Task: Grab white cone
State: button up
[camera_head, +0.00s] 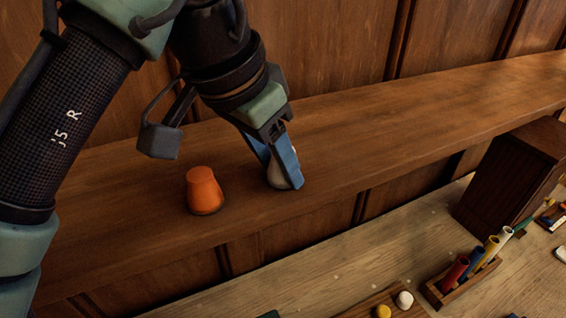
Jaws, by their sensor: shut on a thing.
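The white cone (274,177) is on the wooden shelf, just right of an orange cone (204,190). Only part of it shows between and behind the blue fingers. My gripper (283,178) points down at the shelf with its two blue fingers shut on the white cone. The cone's base appears at or very near the shelf surface; I cannot tell whether it touches. The orange cone stands upright and apart from my gripper.
The wooden shelf (400,132) runs along a panelled wall and is clear to the right. Below it, a pale table (330,278) holds a dark wooden box (512,172), a rack of coloured tubes (446,290), and small white (404,300) and yellow (383,311) pieces.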

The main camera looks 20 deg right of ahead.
grip_shut()
